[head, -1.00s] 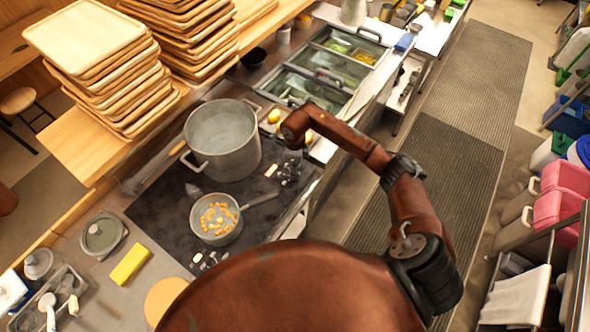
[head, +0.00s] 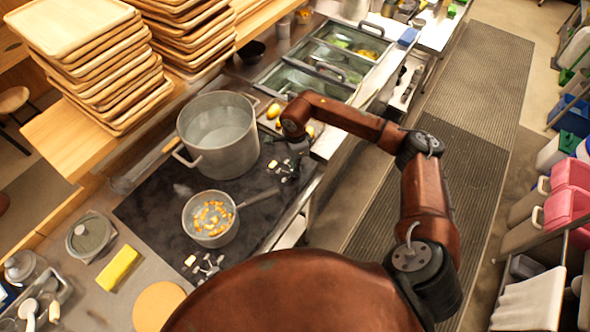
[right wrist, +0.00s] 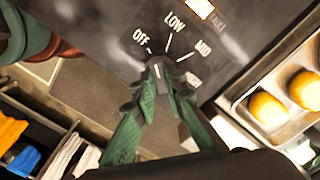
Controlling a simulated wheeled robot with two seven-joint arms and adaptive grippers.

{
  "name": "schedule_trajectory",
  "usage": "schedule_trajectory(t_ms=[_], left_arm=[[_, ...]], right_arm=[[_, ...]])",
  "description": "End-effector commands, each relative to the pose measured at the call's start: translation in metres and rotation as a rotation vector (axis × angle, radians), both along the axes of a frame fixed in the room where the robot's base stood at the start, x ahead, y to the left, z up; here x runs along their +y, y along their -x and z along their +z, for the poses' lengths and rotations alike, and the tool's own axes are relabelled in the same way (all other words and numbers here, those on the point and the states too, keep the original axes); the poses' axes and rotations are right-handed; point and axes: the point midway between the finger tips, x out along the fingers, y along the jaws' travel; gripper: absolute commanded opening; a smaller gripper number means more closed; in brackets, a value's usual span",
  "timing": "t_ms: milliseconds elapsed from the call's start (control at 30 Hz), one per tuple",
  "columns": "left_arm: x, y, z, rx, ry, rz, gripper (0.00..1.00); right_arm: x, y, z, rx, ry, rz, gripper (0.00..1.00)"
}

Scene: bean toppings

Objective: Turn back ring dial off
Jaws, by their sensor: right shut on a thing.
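The back ring dial (right wrist: 157,70) is a dark knob with a small white mark, on a dark panel lettered OFF, LOW and MID in the right wrist view. My right gripper (right wrist: 158,88) has its green fingers shut on this knob. The fingers cover part of the knob and some of the lettering. The white mark points roughly up, between OFF and LOW as far as I can tell. In the head view my right gripper (head: 298,150) reaches down at the cooktop's right edge, beside the back controls (head: 284,168). My left gripper is not in view.
A large pot (head: 218,135) of water stands on the dark cooktop (head: 150,205), left of my right gripper. A small pan (head: 211,219) with orange pieces sits nearer, its handle pointing toward the back controls.

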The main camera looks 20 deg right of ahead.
Motion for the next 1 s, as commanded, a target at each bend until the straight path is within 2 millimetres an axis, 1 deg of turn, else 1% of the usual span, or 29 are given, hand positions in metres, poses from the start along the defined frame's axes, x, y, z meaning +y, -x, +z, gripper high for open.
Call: schedule_trajectory(t_ms=[33, 100, 333, 600, 967, 1000], left_arm=[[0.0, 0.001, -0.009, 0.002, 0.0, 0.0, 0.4], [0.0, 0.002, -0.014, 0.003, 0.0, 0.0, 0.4], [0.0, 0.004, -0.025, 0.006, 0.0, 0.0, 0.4], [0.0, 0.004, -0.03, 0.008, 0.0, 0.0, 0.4], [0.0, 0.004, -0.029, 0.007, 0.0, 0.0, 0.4], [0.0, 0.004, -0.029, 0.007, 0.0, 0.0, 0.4]], right_arm=[[-0.001, -0.002, -0.003, -0.004, 0.002, 0.033, 0.0], [-0.001, -0.001, -0.003, -0.003, 0.002, 0.078, 0.0], [-0.001, -0.001, -0.001, -0.003, 0.002, 0.186, 0.0], [0.0, -0.001, 0.001, -0.002, 0.0, 0.237, 0.0], [0.0, -0.001, 0.001, -0.003, 0.0, 0.241, 0.0], [0.0, -0.001, 0.001, -0.003, 0.0, 0.241, 0.13]])
